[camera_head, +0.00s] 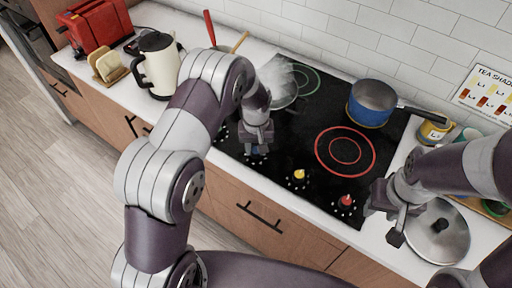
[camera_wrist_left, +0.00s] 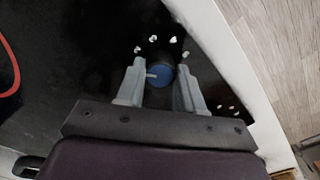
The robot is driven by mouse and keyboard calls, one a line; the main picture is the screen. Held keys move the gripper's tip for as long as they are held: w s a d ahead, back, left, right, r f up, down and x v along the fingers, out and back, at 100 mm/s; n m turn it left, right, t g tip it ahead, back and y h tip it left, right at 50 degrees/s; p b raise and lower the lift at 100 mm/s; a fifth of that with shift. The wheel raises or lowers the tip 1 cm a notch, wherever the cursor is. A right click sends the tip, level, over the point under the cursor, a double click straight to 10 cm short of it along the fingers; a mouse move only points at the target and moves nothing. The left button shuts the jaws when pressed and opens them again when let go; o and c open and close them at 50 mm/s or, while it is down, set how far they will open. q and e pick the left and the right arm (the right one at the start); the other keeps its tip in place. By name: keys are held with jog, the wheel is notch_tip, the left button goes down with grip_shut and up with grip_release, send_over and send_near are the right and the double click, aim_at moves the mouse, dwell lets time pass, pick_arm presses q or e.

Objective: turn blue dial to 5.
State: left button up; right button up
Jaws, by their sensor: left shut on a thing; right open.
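The blue dial (camera_wrist_left: 158,75) is on the black cooktop near its front edge, with white dots around it. A pale pointer mark on its top points to the left in the left wrist view. My left gripper (camera_wrist_left: 160,88) is shut on the dial, with one finger on each side of it. In the head view the gripper (camera_head: 256,147) is over the dial and hides most of it. My right gripper (camera_head: 382,224) is open and empty, near the cooktop's right front corner and beside the pan lid.
A yellow dial (camera_head: 299,175) and a red dial (camera_head: 346,201) stand to the right along the cooktop's front. A blue pot (camera_head: 367,112) is at the back right, and a steaming pan (camera_head: 284,98) is behind my left gripper. A metal lid (camera_head: 440,245) lies on the right.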

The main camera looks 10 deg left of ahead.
pick_arm(q)
jog(key=m, duration=0.3)
jog(key=shift+m, duration=0.3)
jog(key=m, duration=0.3)
jog(key=shift+m+b, duration=0.3)
jog(key=shift+b, duration=0.05)
jog(key=m, duration=0.3)
jog(key=shift+w+r+m, duration=0.1)
jog(key=shift+m, duration=0.3)
jog(key=m, duration=0.3)
jog(key=shift+m, duration=0.3)
jog(key=m, duration=0.3)
jog(key=shift+m+b, duration=0.3)
jog(key=m, duration=0.3)
jog(key=shift+m, duration=0.3)
jog(key=m, duration=0.7)
jog(key=shift+r, duration=0.1)
jog(key=shift+w, duration=0.1)
